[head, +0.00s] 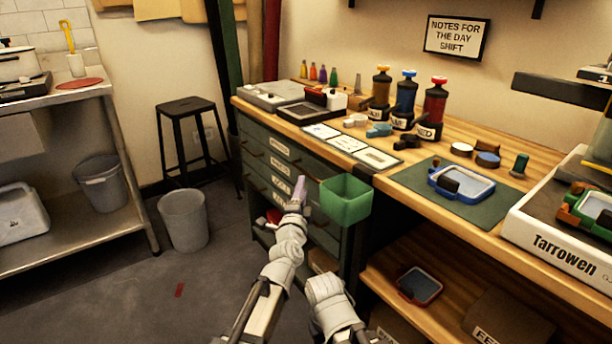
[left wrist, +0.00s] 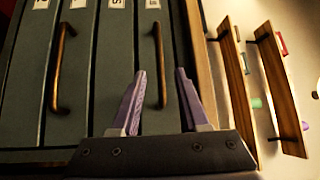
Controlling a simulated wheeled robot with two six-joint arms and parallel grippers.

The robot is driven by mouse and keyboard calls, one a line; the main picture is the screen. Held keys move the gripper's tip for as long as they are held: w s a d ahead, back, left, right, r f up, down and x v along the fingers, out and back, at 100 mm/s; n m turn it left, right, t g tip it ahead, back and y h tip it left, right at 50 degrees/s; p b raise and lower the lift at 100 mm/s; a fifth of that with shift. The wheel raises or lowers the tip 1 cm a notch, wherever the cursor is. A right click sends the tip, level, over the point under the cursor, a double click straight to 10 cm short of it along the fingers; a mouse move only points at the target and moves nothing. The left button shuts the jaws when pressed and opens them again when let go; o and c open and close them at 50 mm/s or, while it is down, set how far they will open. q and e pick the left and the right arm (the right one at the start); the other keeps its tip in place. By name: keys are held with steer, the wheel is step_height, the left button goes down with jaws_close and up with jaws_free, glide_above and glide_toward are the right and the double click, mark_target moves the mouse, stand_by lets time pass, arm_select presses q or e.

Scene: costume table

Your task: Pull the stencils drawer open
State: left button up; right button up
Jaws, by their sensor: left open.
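The grey-green drawer cabinet (head: 262,172) under the left end of the bench has several drawers with small white labels (head: 280,147), too small to read surely, so I cannot tell which is the stencils drawer. The drawer fronts look flush. My left gripper (head: 299,186) is open in front of the cabinet. In the left wrist view its two fingers (left wrist: 163,100) point at the drawer fronts, and a brass bar handle (left wrist: 160,58) appears between them. Contact cannot be told. Another handle (left wrist: 60,68) is further left. The right gripper is not seen.
A green open bin (head: 346,201) is at the bench's front edge, close right of my left gripper. A grey waste bin (head: 184,220) and a black stool (head: 187,125) stand left of the cabinet. Bottles (head: 432,108) and a green mat (head: 412,178) are on the bench.

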mark_target(306, 172)
arm_select(q)
steer(key=shift+w+d+r+p, duration=0.15)
steer(key=shift+w+d+p, duration=0.05)
steer(key=shift+w, duration=1.1)
steer(key=shift+w+d+r+p, duration=0.15)
steer(key=shift+w+d+r, duration=0.05)
steer(key=shift+w, duration=1.1)
steer(key=shift+w+d+r+p, duration=0.15)
steer(key=shift+w+d+p, duration=0.05)
steer(key=shift+w, duration=1.1)
jaws_close()
steer(key=shift+s, duration=0.1)
